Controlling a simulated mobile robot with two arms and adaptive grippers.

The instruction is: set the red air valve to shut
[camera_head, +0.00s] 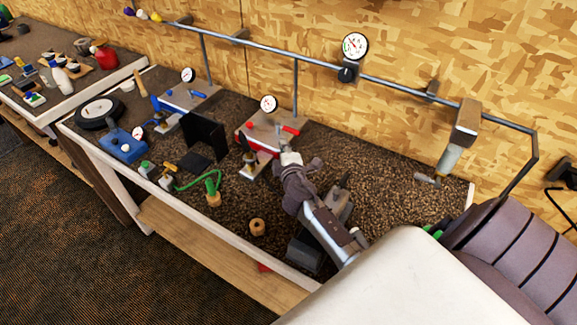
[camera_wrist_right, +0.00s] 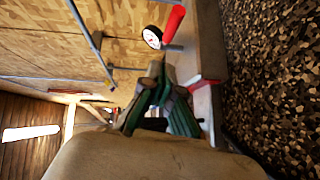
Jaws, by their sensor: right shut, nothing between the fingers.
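The red-based air unit (camera_head: 254,143) stands on the bench below the wall pipe. It has a grey sloping top, a small round gauge (camera_head: 268,103) and a red valve lever (camera_head: 291,129) at its right side. The lever lies slanted along the top, pointing to the lower right. In the right wrist view a red handle (camera_wrist_right: 174,22) shows beyond the fingertips, apart from them. My right gripper (camera_head: 284,146) is shut and empty, just in front of the lever; its green-sided fingers (camera_wrist_right: 157,75) meet at the tips. My left gripper is not in view.
A pipe with a large gauge (camera_head: 355,46) runs above. The bench's right part is mostly clear.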

